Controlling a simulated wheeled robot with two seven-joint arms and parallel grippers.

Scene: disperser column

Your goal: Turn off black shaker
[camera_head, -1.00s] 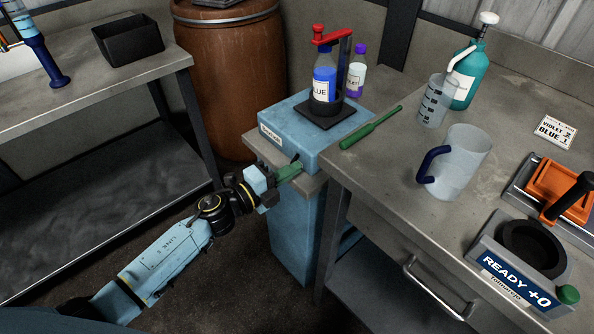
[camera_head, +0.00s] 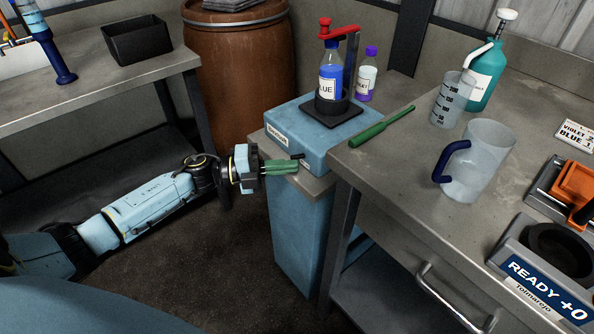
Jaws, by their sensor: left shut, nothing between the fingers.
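The shaker is a blue box (camera_head: 295,116) with a black platform on top. A bottle of blue liquid (camera_head: 330,82) labelled BLUE stands upright on it, under a red clamp arm (camera_head: 338,32). A small black lever-like part (camera_head: 297,156) sticks out of the box's front face. My left gripper (camera_head: 297,166) is shut and empty, its green fingers pointing right at that front face, just below the black part. I cannot tell whether they touch it. My right gripper is not in view.
A green screwdriver-like tool (camera_head: 382,127), a clear jug with a blue handle (camera_head: 482,160), a measuring beaker (camera_head: 450,100) and a teal pump bottle (camera_head: 486,75) stand or lie on the right bench. A READY +0 device (camera_head: 545,285) sits at its front. A brown barrel (camera_head: 235,75) stands behind.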

